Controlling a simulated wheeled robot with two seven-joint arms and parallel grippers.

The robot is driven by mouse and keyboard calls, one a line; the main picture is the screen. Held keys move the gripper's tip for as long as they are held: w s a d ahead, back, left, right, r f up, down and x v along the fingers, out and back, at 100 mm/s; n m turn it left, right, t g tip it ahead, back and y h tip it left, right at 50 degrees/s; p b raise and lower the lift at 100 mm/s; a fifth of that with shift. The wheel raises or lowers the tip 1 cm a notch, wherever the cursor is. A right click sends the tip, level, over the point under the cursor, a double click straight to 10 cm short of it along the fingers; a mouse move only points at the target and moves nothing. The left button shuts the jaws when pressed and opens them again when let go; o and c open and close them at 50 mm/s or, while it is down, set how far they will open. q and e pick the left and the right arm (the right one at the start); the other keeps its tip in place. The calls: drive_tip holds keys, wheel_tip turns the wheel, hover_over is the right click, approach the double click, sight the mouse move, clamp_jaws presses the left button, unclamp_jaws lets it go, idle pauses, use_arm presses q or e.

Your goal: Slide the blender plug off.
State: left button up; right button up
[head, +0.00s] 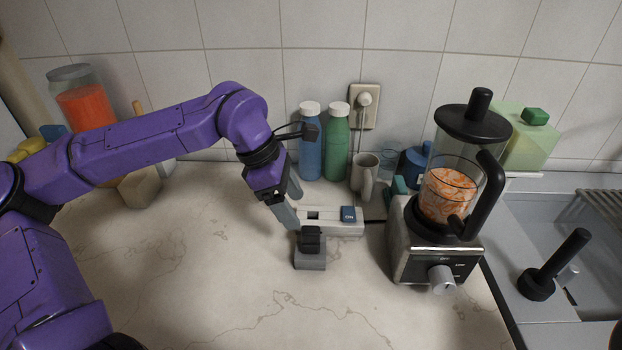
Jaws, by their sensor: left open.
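The blender (435,245) stands on the counter at the right, with a black lid and orange pieces in its jar. I cannot tell how firmly the black piece is seated. My left gripper (295,207) is open, fingers pointing down, just behind and left of the black piece, over the strip's left end. It holds nothing. My right gripper is not in view.
Blue (311,145) and green (337,145) bottles and a mug (364,174) stand behind the strip. A wall outlet (364,106) holds a white plug and cord. A sink (585,250) lies at the right. The front left counter is clear.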

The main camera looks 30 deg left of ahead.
sight(315, 229)
use_arm(q)
drive_tip(key=x, duration=0.2)
drive_tip(key=s+x, duration=0.1)
drive_tip(key=x, duration=0.1)
drive_tip(key=shift+d+f+p, duration=0.15)
drive_tip(key=shift+f+p, duration=0.1)
drive_tip(key=shift+p, duration=0.05)
drive_tip(key=x, duration=0.4)
drive_tip(key=shift+w+d+f, duration=0.1)
drive_tip(key=shift+w+f, duration=0.2)
drive_tip(key=shift+w, duration=0.15)
drive_tip(key=shift+d+f, duration=0.2)
drive_tip(key=shift+f, duration=0.2)
drive_tip(key=c, duration=1.1)
drive_tip(key=shift+r+p, duration=2.35)
drive_tip(key=shift+p, duration=0.3)
